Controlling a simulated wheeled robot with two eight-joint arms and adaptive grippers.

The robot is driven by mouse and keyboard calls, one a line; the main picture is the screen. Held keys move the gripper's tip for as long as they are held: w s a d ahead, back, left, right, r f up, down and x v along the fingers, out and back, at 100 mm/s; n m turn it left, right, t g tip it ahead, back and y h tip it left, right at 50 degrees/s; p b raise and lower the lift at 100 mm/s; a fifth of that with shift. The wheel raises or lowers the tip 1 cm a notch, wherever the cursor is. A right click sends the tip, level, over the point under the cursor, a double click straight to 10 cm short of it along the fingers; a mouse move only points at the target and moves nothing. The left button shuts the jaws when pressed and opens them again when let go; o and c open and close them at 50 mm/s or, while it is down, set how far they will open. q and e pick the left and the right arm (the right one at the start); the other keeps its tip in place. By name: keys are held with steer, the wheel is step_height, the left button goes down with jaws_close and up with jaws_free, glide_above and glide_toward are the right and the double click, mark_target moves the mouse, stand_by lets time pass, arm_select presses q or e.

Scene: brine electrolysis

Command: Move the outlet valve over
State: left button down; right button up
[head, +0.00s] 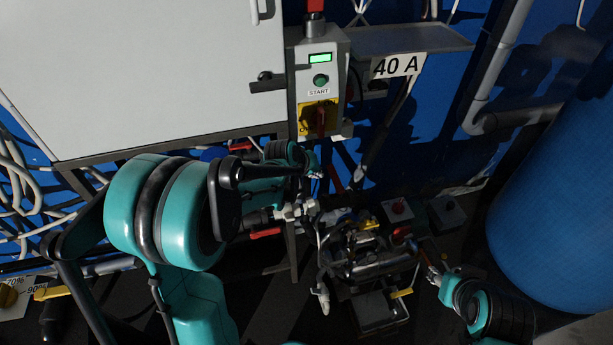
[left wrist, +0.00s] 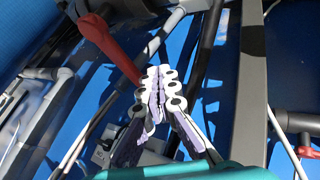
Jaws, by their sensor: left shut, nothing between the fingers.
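In the left wrist view a valve with a long red lever (left wrist: 122,56) runs down beside the tips of my left gripper (left wrist: 160,80). The fingers are shut and empty, and I cannot tell whether they touch the lever. In the head view my left gripper (head: 316,172) is small and dark below the switch box. A red valve lever (head: 265,233) shows beside a metal pipe fitting, and another red handle (head: 240,146) shows under the cabinet. Which of these is the outlet valve is unclear. My right gripper (head: 435,276) is at the lower right, its fingers too small to read.
A white cabinet (head: 150,75) and a grey switch box (head: 318,75) with a START button are at the back. Equipment (head: 370,255) crowds the lower middle. A blue tank (head: 560,210) fills the right. In the wrist view a second red handle (left wrist: 307,152) is at the right edge.

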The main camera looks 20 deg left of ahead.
arm_select(q)
steer(key=shift+w+d, duration=0.45)
steer(key=shift+d, duration=0.25)
steer(key=shift+r, duration=0.1)
steer(key=shift+w+m, duration=0.2)
steer(key=shift+m, duration=0.2)
